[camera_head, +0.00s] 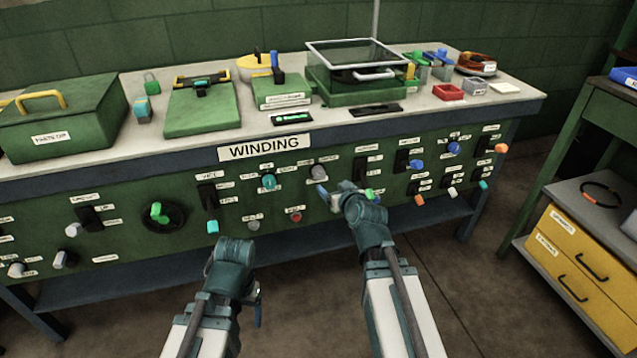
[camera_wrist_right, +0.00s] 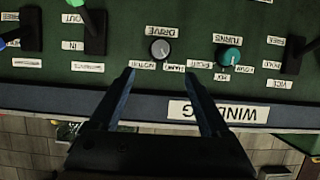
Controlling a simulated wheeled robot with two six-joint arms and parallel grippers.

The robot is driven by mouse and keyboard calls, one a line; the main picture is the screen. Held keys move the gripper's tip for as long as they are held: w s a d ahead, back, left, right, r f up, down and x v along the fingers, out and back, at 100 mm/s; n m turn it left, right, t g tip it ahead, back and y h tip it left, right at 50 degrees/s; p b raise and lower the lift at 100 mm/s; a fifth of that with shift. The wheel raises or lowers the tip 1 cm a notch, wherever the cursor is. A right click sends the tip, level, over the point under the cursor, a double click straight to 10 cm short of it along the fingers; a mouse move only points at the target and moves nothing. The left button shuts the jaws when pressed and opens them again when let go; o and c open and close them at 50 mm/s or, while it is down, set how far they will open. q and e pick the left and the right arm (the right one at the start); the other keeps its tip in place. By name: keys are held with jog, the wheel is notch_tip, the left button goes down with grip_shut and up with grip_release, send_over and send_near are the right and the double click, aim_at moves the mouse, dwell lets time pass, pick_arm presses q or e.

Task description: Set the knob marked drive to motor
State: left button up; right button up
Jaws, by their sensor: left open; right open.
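The drive knob (camera_wrist_right: 159,48) is a round grey dial on the green panel, with the DRIVE label beside it upside down in the right wrist view. MOTOR and HAND labels sit along its other side, MOTOR to the left in that view. The dial's pointer direction is too small to read surely. It also shows in the head view as a grey knob (camera_head: 319,171). My right gripper (camera_wrist_right: 161,77) is open and empty, its fingertips apart and short of the knob in the picture. My left gripper (camera_head: 257,308) is open, low in front of the bench and mostly hidden by its arm.
A teal turns knob (camera_wrist_right: 229,56) is beside the drive knob. A black lever switch (camera_wrist_right: 95,32) is on the other side. The WINDING sign (camera_head: 265,147) is on the bench edge. A red button (camera_head: 295,217) is below. A shelf with yellow drawers (camera_head: 570,262) stands right.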

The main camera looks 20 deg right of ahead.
aim_at(320, 175)
jog(key=b+x, duration=0.5)
jog(key=x, duration=0.8)
jog(key=shift+w+a+f, duration=0.1)
jog(key=shift+w+f, duration=0.05)
jog(key=shift+w, duration=0.2)
grip_shut()
